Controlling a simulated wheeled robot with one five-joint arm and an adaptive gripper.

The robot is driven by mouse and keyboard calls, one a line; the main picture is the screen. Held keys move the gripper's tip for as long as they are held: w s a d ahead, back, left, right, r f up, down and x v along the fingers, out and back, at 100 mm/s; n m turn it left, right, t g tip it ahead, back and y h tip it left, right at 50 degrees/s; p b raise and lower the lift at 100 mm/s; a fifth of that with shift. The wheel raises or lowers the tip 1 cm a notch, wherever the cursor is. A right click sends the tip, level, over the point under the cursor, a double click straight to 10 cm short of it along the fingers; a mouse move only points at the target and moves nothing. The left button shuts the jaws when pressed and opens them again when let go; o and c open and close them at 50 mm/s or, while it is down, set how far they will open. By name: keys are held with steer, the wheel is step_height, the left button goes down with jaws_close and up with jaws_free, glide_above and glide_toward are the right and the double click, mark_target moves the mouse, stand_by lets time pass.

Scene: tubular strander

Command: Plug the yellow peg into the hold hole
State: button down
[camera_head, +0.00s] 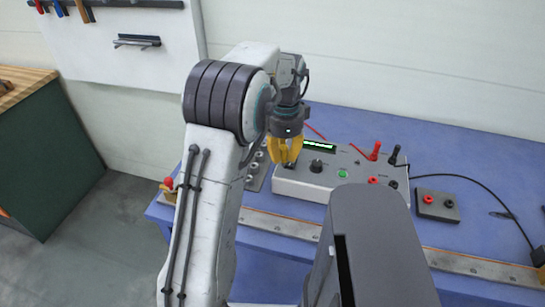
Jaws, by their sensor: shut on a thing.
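My gripper (286,160) has yellow fingers and points down at the left end of the grey control box (305,187). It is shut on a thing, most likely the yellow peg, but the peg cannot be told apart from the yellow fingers. A narrow grey plate (252,184) with several round fittings lies left of the box, partly hidden behind my arm and gripper. I cannot tell which hole is the hold hole, nor whether the peg touches anything.
A red plug (375,150) and a black plug (394,155) stand up from the box. A small socket block (437,205) and a black cable (487,186) lie to the right on the blue table (470,155). A red-topped fitting (169,185) is at the table's left edge.

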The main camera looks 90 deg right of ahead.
steer(key=shift+s+r, duration=0.3)
steer(key=shift+r, duration=0.25)
steer(key=shift+w+r+p, duration=0.2)
steer(key=shift+r+p, duration=0.15)
steer(key=shift+p, duration=0.3)
steer(key=shift+w+r+n+p, duration=0.15)
steer(key=shift+w+n+p, duration=0.2)
steer(key=shift+p, duration=0.2)
steer(key=w+d+f+n+p, duration=0.1)
steer(key=w+d+n+p, duration=0.1)
steer(key=n+p, duration=0.1)
steer(key=w+d+f+n+p, duration=0.2)
steer(key=w+d+n+p, duration=0.1)
steer(key=w+d+f+n+p, duration=0.2)
steer(key=d+n+p, duration=0.1)
steer(key=shift+w+d+n, duration=0.2)
steer(key=shift+w+n, duration=0.05)
steer(key=shift+w, duration=0.05)
steer(key=d+n, duration=0.1)
steer(key=n, duration=0.7)
steer(key=d+r+n, duration=0.1)
steer(key=d+n, duration=0.1)
steer(key=n, duration=0.7)
steer(key=d+r+n, duration=0.1)
steer(key=n, duration=0.7)
steer(key=shift+s+d+n, duration=0.25)
steer(key=shift+d+n, duration=0.05)
steer(key=shift+n, duration=0.1)
